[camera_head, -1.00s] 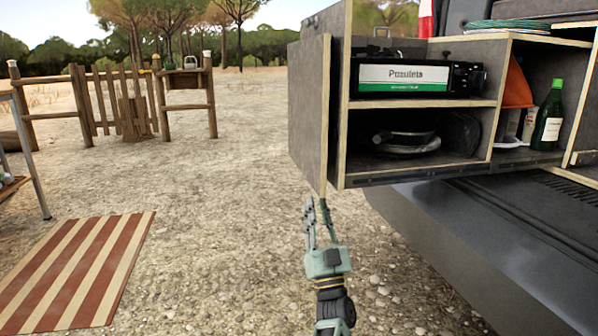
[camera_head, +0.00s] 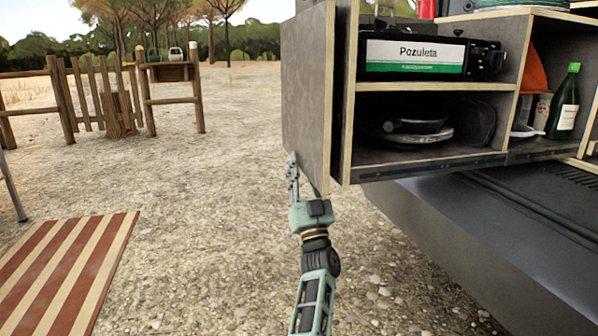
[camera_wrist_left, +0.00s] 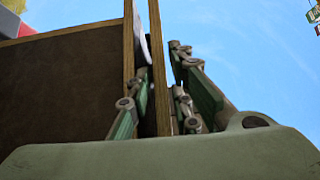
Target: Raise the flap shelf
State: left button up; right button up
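The flap shelf (camera_head: 304,95) is a grey panel with pale wooden edges. It hangs down at the left side of the cabinet (camera_head: 348,120). My left gripper (camera_head: 303,172) is at the flap's lower edge, with a finger showing against its outer face. In the left wrist view, looking up, the flap's edge (camera_wrist_left: 160,75) runs between my fingers: one on the cabinet side, others on the outer side. The fingers look spread around the flap; whether they touch it is unclear. My right gripper is not in view.
A striped mat (camera_head: 65,270) lies on the gravel at left. Wooden fencing (camera_head: 100,95) stands behind.

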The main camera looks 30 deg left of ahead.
pick_arm(q)
jog(key=shift+w+a+r, duration=0.25)
jog(key=shift+a+r, duration=0.1)
jog(key=shift+r, duration=0.1)
jog(key=shift+c, duration=0.2)
grip_shut()
